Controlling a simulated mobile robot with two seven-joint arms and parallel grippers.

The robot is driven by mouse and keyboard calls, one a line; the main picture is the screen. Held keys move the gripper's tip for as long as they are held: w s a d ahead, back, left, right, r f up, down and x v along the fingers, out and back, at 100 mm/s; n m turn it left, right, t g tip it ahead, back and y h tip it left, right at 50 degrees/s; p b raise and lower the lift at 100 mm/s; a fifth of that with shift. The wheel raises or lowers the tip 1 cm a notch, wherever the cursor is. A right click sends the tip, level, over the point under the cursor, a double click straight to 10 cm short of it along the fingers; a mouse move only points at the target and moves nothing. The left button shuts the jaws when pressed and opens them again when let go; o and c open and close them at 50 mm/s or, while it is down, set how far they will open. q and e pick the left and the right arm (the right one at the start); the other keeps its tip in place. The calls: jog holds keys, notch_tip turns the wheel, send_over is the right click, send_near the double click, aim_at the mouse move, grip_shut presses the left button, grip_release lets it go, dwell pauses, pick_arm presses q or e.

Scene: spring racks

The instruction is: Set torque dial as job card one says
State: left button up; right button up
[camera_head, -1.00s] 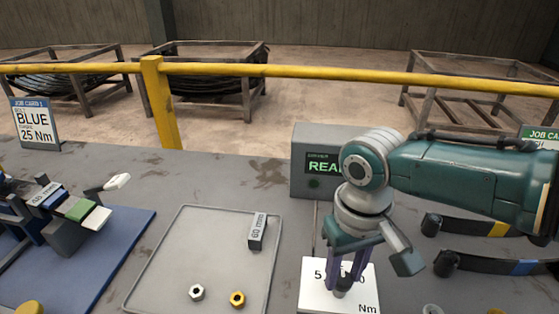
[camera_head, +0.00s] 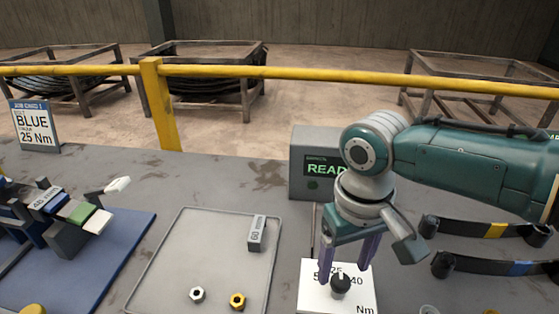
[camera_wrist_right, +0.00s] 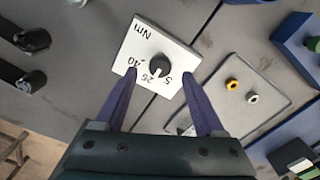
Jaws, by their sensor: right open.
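Job card 1 (camera_head: 35,125) stands at the back left and reads "BLUE" and "25 Nm". The torque dial (camera_head: 340,284) is a dark round knob on a white plate (camera_head: 312,298) marked 5, 25, 40 and Nm. In the right wrist view the knob (camera_wrist_right: 159,66) has a white mark that appears to point about at the 25. My right gripper (camera_head: 349,262) is open just above the knob, its purple fingers apart and not visibly touching it. The fingers also show in the right wrist view (camera_wrist_right: 158,88). My left gripper is not in view.
A grey box with a green "READY" display (camera_head: 324,169) stands behind the plate. A tray (camera_head: 183,212) holds a 60 mm block (camera_head: 257,233) and two nuts. Dark straps (camera_head: 485,229) lie at right. A blue fixture (camera_head: 125,245) is at left.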

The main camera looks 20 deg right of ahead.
aim_at(342, 281)
notch_tip(342, 281, up, 7)
jog(key=p, duration=0.1)
jog(key=shift+s+r, duration=0.1)
jog(key=shift+r, duration=0.05)
dwell(0.4)
